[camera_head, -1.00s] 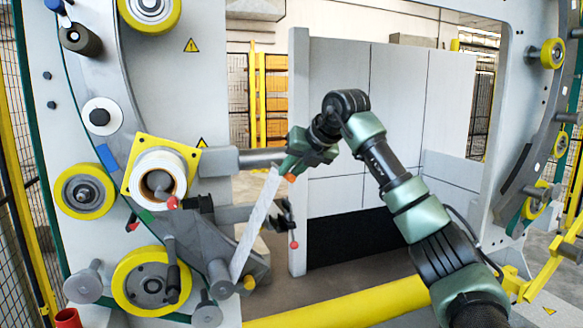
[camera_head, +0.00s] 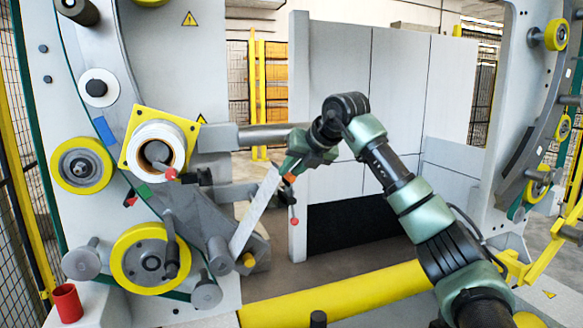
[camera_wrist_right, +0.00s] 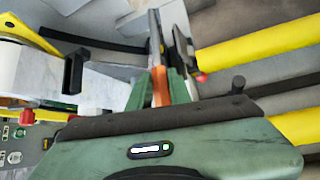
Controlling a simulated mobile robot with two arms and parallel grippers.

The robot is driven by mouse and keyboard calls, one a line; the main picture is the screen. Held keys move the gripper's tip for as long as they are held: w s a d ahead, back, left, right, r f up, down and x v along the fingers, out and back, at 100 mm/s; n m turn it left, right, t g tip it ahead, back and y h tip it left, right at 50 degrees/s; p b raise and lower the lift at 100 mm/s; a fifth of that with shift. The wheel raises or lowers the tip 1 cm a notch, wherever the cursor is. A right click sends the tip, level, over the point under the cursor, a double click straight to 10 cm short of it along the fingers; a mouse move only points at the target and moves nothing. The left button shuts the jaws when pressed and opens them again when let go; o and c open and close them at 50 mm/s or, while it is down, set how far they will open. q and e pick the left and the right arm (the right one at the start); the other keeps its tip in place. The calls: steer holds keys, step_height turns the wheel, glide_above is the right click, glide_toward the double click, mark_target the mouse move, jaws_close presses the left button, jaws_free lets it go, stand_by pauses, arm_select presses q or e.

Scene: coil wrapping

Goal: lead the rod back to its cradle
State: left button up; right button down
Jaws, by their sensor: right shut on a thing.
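My right gripper (camera_head: 292,172) is shut on the rod, whose orange part (camera_wrist_right: 157,86) sits between the green fingers in the right wrist view. The rod's grey shaft (camera_wrist_right: 154,32) extends beyond the fingertips. In the head view only a small orange bit (camera_head: 289,179) of it shows. A pale strip (camera_head: 256,212) slants from just below the gripper down to the lower rollers. A black bracket with a red knob (camera_head: 293,221) is just below the gripper; in the wrist view a dark clip (camera_wrist_right: 182,47) stands close beside the rod. I cannot tell which part is the cradle. My left gripper is out of view.
A white roll (camera_head: 158,134) sits on a yellow square plate at the left of the machine. Yellow rollers (camera_head: 82,165) line the curved ring. A yellow bar (camera_head: 335,292) crosses the front. A grey horizontal shaft (camera_head: 265,136) passes behind the gripper. A red cup (camera_head: 67,303) stands lower left.

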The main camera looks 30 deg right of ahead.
step_height(320, 180, down, 5)
steer(key=b, duration=0.2)
steer(key=shift+b, duration=0.4)
steer(key=shift+r+p, duration=0.15)
steer(key=shift+p, duration=0.15)
steer(key=shift+a, duration=0.1)
stand_by(0.4)
steer(key=shift+w+a+r+p, duration=0.1)
steer(key=shift+w+a+p, duration=0.1)
steer(key=shift+a, duration=0.6)
steer(key=shift+w+a+p, duration=0.15)
steer(key=shift+w+a, duration=0.05)
steer(key=shift+a, duration=0.65)
steer(key=shift+w+a+r+p, duration=0.1)
steer(key=shift+w+a+p, duration=0.1)
steer(key=shift+a, duration=0.6)
steer(key=shift+d, duration=0.1)
steer(key=shift+f, duration=0.1)
steer(key=a+f+b, duration=0.3)
steer(key=f+b, duration=0.3)
steer(key=f, duration=0.3)
steer(key=shift+w+a, duration=0.25)
steer(key=shift+w, duration=0.15)
steer(key=shift+f, duration=0.1)
